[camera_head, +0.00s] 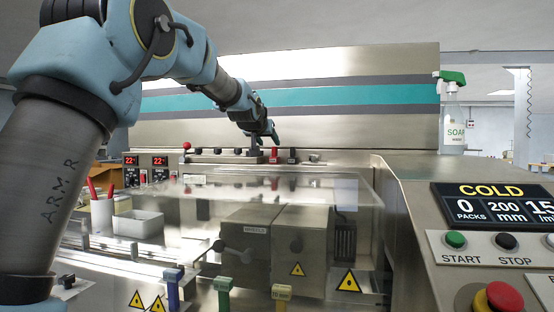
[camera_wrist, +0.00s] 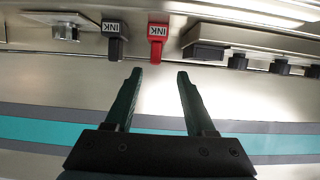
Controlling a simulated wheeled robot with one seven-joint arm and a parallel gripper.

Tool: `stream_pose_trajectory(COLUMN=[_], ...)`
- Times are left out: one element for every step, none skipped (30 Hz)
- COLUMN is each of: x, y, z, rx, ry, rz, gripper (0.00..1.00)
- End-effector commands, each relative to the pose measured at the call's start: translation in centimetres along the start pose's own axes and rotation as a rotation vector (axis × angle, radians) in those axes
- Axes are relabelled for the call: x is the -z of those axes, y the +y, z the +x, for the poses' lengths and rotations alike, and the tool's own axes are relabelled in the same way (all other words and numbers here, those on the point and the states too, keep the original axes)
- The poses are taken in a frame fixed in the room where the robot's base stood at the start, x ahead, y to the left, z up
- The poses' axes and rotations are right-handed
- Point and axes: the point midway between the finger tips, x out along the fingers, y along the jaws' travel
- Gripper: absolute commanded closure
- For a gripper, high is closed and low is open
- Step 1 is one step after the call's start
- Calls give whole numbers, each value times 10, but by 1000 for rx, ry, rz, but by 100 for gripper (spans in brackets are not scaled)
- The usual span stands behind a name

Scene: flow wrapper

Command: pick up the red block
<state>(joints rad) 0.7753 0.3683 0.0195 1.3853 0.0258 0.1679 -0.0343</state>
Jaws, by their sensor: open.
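The red block (camera_wrist: 157,42), marked INK, shows in the wrist view just beyond my fingertips. In that view it lies in line with the gap between my fingers. It also shows in the head view (camera_head: 274,156), on the ledge at the foot of the machine's striped back panel. My gripper (camera_wrist: 160,73) is open and nothing is between its fingers. In the head view my gripper (camera_head: 274,136) is just above the red block, apart from it as far as I can tell.
A dark block (camera_wrist: 114,40), also marked INK, stands beside the red one. Several dark knobs line the ledge. The striped panel (camera_head: 330,95) rises behind. A clear cover (camera_head: 330,190) spans the machine in front.

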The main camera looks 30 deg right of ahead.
Motion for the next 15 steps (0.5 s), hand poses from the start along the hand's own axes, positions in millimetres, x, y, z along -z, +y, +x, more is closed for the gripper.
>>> stream_pose_trajectory(x=[1, 1, 1, 1, 0, 0, 0, 0, 0, 0, -1, -2, -2, -2, -2], y=[0, 0, 0, 0, 0, 1, 1, 2, 3, 5, 6, 8, 9, 9, 8], z=[7, 10, 13, 15, 17, 19, 21, 23, 28, 32, 37, 43, 47, 52, 57], rx=[0, 0, 0, 0, 0, 0, 0, 0, -1, -1, -2, -2, -1, 0, 0], ry=[-1, -1, 0, 0, 0, 0, 0, 0, -1, -1, -1, -2, -1, -2, -1], rz=[0, 0, 0, 0, 0, 0, 0, 0, 0, 0, 1, 1, 1, 1, 0], gripper=[45, 45, 45, 45, 45, 45, 45, 45, 45, 45, 45, 45, 45, 45, 45])
